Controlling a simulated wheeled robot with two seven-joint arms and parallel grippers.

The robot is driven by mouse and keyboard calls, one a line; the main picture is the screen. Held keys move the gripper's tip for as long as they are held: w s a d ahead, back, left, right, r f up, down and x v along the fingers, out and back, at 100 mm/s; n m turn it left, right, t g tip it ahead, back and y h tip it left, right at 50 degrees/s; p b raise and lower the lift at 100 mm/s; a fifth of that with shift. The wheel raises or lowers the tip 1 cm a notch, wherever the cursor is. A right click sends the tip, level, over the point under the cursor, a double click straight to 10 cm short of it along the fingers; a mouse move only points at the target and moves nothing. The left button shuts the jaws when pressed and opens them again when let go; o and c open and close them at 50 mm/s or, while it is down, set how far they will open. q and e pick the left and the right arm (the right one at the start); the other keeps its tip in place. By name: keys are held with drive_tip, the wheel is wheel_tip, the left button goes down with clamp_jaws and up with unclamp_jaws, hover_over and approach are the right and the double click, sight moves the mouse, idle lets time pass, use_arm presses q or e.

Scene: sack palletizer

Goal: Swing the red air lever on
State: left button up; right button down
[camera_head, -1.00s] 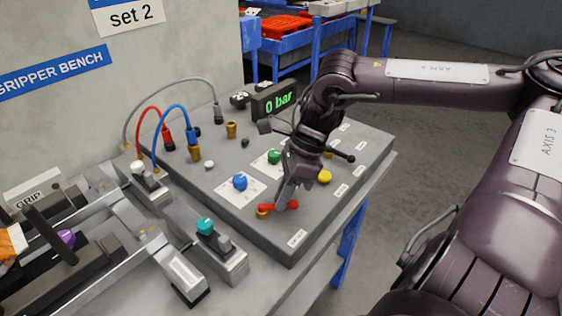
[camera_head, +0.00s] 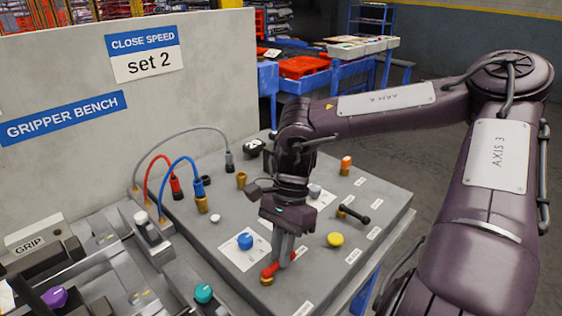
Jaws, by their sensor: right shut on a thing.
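The red air lever (camera_head: 268,271) sits at the near edge of the grey panel (camera_head: 222,283), on a brass pivot. My right gripper (camera_head: 282,258) reaches down from above with its fingers shut on the lever's upper end. The lever points from its pivot up and to the right in the picture. The pressure display is hidden behind my right arm. My left gripper is out of view.
A blue knob (camera_head: 245,241), a yellow button (camera_head: 335,240) and a black lever (camera_head: 354,214) stand near the gripper. Red and blue hoses (camera_head: 181,162) loop at the panel's back left. A teal knob (camera_head: 203,292) is at the lower left.

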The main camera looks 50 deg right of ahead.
drive_tip(key=shift+w, duration=0.1)
idle(0.5)
drive_tip(key=c, duration=1.5)
unclamp_jaws()
drive_tip(key=shift+o, duration=0.2)
drive_tip(key=shift+r, duration=0.1)
drive_tip(key=v, duration=0.7)
drive_tip(key=shift+w+r, duration=0.15)
drive_tip(key=shift+r, duration=0.1)
drive_tip(key=shift+d, duration=0.15)
